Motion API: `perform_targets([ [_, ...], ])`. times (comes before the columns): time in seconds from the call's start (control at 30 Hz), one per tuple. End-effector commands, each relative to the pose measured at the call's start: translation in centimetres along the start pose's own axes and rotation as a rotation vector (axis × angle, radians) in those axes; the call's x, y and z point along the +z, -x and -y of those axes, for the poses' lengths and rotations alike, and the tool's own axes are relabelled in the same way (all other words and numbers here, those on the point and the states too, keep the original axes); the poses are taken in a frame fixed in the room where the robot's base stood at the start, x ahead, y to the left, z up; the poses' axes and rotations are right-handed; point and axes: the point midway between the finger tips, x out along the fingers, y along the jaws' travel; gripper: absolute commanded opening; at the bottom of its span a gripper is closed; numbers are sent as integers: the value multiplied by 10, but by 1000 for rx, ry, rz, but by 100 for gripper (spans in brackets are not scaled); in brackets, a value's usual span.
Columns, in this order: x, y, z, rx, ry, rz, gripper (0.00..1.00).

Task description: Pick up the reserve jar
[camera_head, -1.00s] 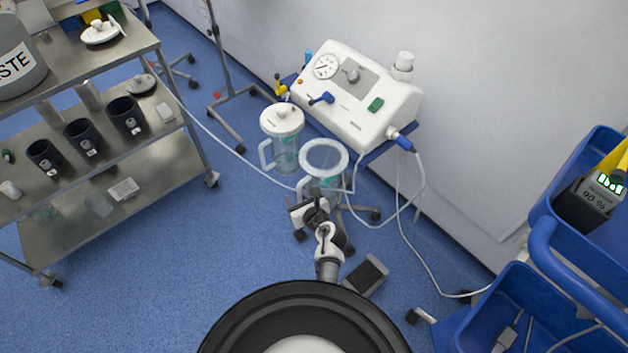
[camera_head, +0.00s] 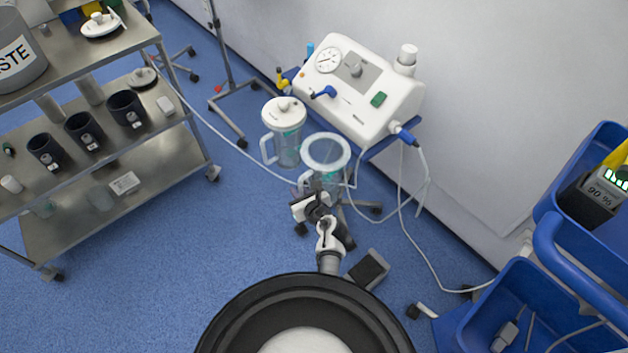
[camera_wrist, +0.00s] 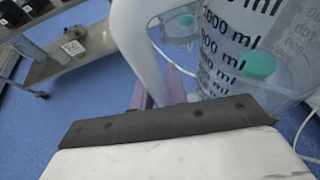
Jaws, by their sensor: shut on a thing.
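Two clear jars with white handles are at the suction unit (camera_head: 360,90). One has a white lid (camera_head: 284,112); the nearer one is open-topped, with a pale rim (camera_head: 325,136). No label shows which is the reserve jar. My gripper (camera_head: 318,198) is at the near side of the open-topped jar, shut on its handle. In the wrist view this jar (camera_wrist: 235,60) has black ml marks and a green piece inside. Its white handle (camera_wrist: 143,45) runs down between my purple finger parts (camera_wrist: 160,88). The jar looks upright; whether it is lifted I cannot tell.
The lidded jar stands close beside the held one. White tubing (camera_head: 418,190) loops down to the right. A steel cart (camera_head: 190,130) with black cups is at left, and blue bins (camera_head: 500,285) are at right. Blue floor is open between the cart and my arm.

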Motion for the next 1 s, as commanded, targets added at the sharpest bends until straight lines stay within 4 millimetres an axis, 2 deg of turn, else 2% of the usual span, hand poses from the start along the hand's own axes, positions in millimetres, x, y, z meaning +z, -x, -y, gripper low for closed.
perform_targets([
  [0.37,9,3,-1,-1,1,1,0],
  [0.8,40,15,-9,-2,-1,1,0],
  [1.0,35,13,-15,-4,-2,1,0],
])
